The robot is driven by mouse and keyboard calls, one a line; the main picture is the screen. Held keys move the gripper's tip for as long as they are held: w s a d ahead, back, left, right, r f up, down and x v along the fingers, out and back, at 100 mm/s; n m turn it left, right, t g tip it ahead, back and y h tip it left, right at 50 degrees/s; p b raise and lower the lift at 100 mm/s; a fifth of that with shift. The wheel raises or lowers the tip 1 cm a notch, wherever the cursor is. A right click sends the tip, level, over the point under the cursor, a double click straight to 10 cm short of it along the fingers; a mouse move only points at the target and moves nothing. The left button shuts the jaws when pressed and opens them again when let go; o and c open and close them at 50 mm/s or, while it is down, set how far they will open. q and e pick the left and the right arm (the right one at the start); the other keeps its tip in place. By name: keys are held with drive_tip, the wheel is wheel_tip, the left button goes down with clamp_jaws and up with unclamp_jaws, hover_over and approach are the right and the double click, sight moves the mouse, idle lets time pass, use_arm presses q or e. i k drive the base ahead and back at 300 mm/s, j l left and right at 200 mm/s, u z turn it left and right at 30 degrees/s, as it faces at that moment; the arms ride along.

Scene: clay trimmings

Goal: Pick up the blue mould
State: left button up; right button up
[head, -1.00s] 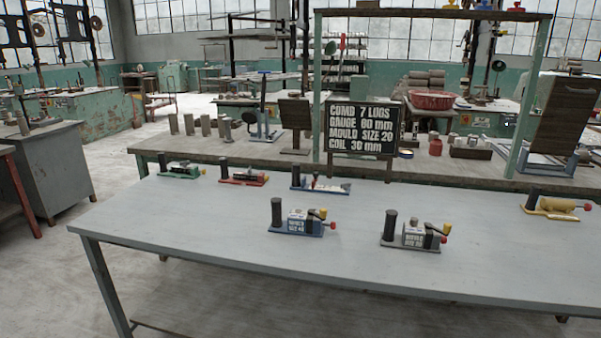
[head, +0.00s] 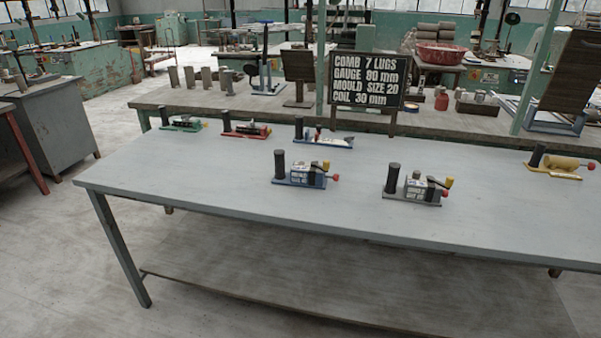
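A blue-based mould (head: 305,176) with a dark upright post, a pale label and a red knob stands near the middle of the pale grey table (head: 230,185). Its label is too small to read. A second blue-based device (head: 323,140) with a white top lies farther back on the same table. A grey-based mould (head: 417,190) with a similar post and label stands to the right of the front blue one. Neither of my grippers is in view.
Green (head: 182,125), red (head: 245,130) and yellow (head: 553,165) devices stand on the table. A black sign (head: 368,80) with white lettering stands behind, by a back bench (head: 215,98). The table's front and left are clear.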

sight(302, 174)
drive_tip(key=k+l, duration=0.1)
drive_tip(key=l, duration=0.6)
drive_tip(key=i+j+z, duration=0.2)
drive_tip(key=i+j, duration=0.55)
drive_tip(key=i+j+z, duration=0.25)
drive_tip(key=i+j, duration=0.5)
drive_tip(key=k+j, duration=0.25)
drive_tip(key=k, duration=0.25)
